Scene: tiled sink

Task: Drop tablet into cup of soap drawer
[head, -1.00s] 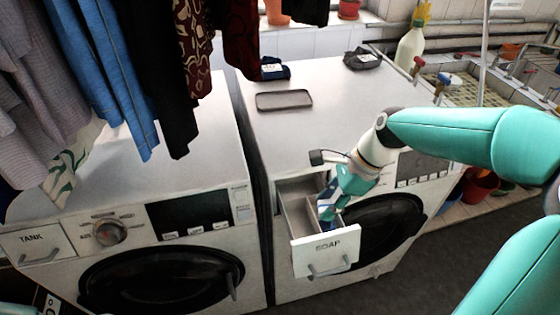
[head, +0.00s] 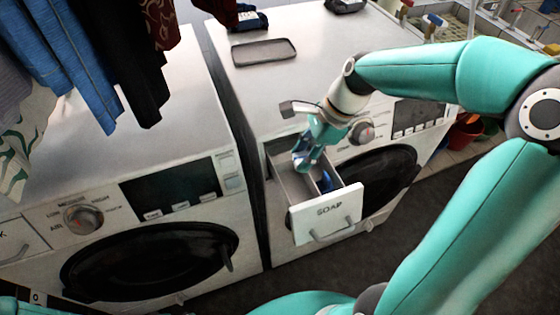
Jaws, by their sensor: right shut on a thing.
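The soap drawer (head: 326,214), a white box labelled SOAP, is pulled out of the right washing machine. Inside, a divider splits it into compartments, and a blue piece (head: 325,182) shows in the right one; I cannot tell whether it is the cup or part of it. My right gripper (head: 304,164) points down over the left, rear part of the drawer, its tips at or just inside the opening. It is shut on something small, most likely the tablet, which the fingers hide. My left gripper is not in view.
A dark shallow tray (head: 264,52) lies on the right machine's top (head: 310,75). Dark small items sit at its back edge. The left machine (head: 120,150) stands close by on the left. Hanging clothes (head: 110,60) fill the upper left.

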